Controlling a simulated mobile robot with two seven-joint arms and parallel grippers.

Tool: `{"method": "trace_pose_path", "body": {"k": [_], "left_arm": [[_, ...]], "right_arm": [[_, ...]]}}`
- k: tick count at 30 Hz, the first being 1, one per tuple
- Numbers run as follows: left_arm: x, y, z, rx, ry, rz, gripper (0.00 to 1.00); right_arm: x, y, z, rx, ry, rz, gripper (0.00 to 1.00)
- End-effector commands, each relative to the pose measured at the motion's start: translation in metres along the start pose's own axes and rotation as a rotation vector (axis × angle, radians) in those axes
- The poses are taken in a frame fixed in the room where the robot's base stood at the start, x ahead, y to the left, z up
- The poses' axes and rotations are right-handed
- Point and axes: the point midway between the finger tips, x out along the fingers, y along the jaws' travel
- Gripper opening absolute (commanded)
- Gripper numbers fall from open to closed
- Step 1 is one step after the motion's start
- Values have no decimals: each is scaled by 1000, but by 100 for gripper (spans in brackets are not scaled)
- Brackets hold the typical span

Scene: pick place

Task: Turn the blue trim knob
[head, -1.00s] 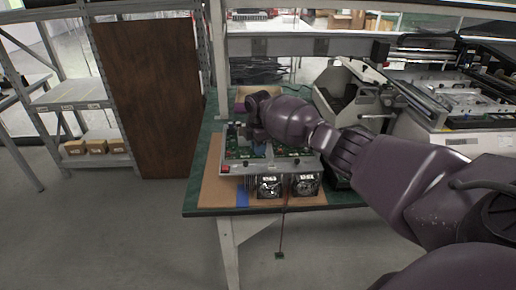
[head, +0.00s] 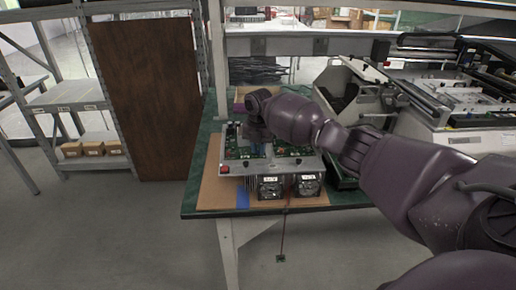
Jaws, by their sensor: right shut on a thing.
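A circuit board unit (head: 238,167) with green boards, a light metal front rail and two fans lies on the bench. My right gripper (head: 258,147) points down over the boards at the unit's middle left. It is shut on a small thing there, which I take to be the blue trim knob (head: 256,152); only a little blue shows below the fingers. The fingers and wrist hide most of the knob, and its turn angle cannot be read. My left gripper is out of view.
The unit rests on a brown mat (head: 212,187) on a green bench (head: 203,152). A blue strip (head: 243,197) lies at the mat's front edge. A red button (head: 225,169) sits at the rail's left end. A large machine (head: 425,120) stands right.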

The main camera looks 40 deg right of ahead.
Motion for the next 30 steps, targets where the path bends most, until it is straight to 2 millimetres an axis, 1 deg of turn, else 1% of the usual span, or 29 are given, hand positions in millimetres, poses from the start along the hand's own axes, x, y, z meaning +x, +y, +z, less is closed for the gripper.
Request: {"method": "trace_pose_path", "body": {"k": [9,22,23,24,26,27,28,30], "left_arm": [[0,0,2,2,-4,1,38],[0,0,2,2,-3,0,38],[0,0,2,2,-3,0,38],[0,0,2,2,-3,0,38],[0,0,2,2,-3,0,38],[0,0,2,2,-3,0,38],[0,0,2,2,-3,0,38],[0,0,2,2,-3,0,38]], "right_arm": [[-1,0,0,-86,0,0,0],[-1,0,0,-95,-1,1,0],[-1,0,0,-95,-1,1,18],[-1,0,0,-95,-1,1,24],[-1,0,0,-94,-1,1,33],[-1,0,0,-94,-1,0,39],[-1,0,0,-94,-1,0,42],[-1,0,0,-94,0,0,42]]}}
